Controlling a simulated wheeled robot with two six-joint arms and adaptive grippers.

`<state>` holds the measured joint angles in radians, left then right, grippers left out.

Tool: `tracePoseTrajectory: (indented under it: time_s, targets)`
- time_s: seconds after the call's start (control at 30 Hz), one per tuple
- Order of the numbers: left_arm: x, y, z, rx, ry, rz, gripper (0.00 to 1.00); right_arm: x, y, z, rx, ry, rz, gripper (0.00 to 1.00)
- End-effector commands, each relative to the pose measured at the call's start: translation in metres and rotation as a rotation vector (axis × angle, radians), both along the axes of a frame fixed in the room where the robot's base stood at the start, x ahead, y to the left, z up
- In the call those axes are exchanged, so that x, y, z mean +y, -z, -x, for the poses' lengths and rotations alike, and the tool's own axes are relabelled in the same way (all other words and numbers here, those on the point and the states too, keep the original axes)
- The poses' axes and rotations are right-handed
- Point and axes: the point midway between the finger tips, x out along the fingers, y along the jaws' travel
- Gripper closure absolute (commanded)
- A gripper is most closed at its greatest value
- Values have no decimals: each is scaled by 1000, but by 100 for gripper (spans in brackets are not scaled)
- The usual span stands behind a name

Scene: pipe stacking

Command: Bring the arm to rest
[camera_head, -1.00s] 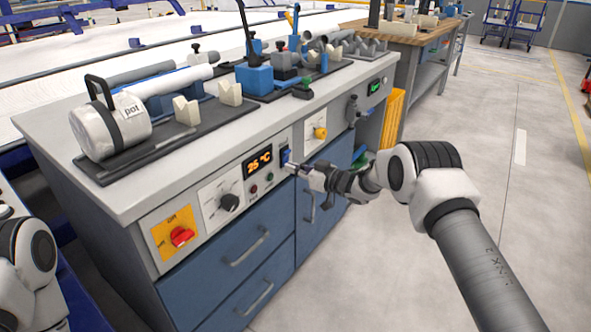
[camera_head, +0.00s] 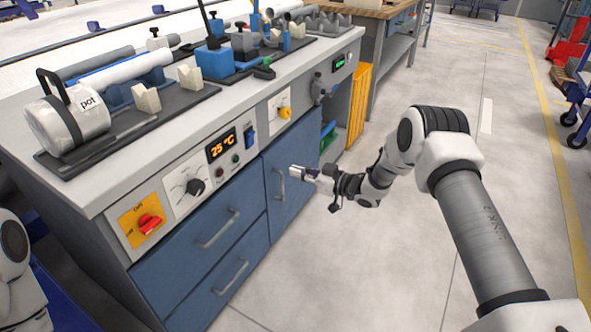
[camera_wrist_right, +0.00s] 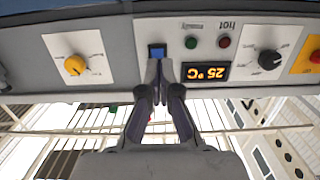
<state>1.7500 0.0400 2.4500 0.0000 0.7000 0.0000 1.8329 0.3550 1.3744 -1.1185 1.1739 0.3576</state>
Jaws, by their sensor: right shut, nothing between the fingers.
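My right gripper (camera_head: 298,172) is shut and empty. In the head view it hangs in front of the workbench's blue cabinet door, below the control panel and apart from it. In the right wrist view the closed fingertips of the gripper (camera_wrist_right: 159,70) point toward the panel, just below the blue switch (camera_wrist_right: 157,51) in the picture. The blue switch (camera_head: 249,135) also shows in the head view, right of the orange 25 °C display (camera_head: 222,144). My left arm shows only in part at the lower left edge; its gripper is out of view.
The workbench top (camera_head: 107,188) carries a white pot (camera_head: 68,122), pipes, blocks and blue clamps. A red rotary switch (camera_head: 149,223), a black knob (camera_head: 195,187) and a yellow knob (camera_head: 285,113) stick out from the panel. The floor (camera_head: 400,270) to the right is clear.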

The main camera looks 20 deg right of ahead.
Motion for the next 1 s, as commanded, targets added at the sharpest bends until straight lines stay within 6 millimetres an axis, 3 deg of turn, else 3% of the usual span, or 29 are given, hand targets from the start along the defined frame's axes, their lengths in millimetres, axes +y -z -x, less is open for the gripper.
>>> tracePoseTrajectory:
  time_s: [0.23, 0.37, 0.47, 0.53, 0.6, 0.7, 0.83, 1.0]
  targets:
    - [0, 0, 0, 0, 0, 0, 60, 3, 3, 1, 5, -5, 2, 100]
    - [0, 0, 0, 0, 0, 0, 60, 40, 30, 20, 78, -52, -7, 100]
    - [0, 0, 0, 0, 0, 0, 60, 75, 82, 67, 274, -4, -51, 100]
    - [0, 0, 0, 0, 0, 0, 60, 90, 123, 114, 448, 78, -47, 100]
    - [0, 0, 0, 0, 0, 0, 60, 94, 159, 166, 621, 168, -12, 100]
    - [0, 0, 0, 0, 0, 0, 60, 89, 194, 244, 841, 282, 70, 100]
    - [0, 0, 0, 0, 0, 0, 60, 74, 212, 331, 1067, 398, 188, 100]
    - [0, 0, 0, 0, 0, 0, 60, 50, 209, 422, 1289, 513, 332, 100]
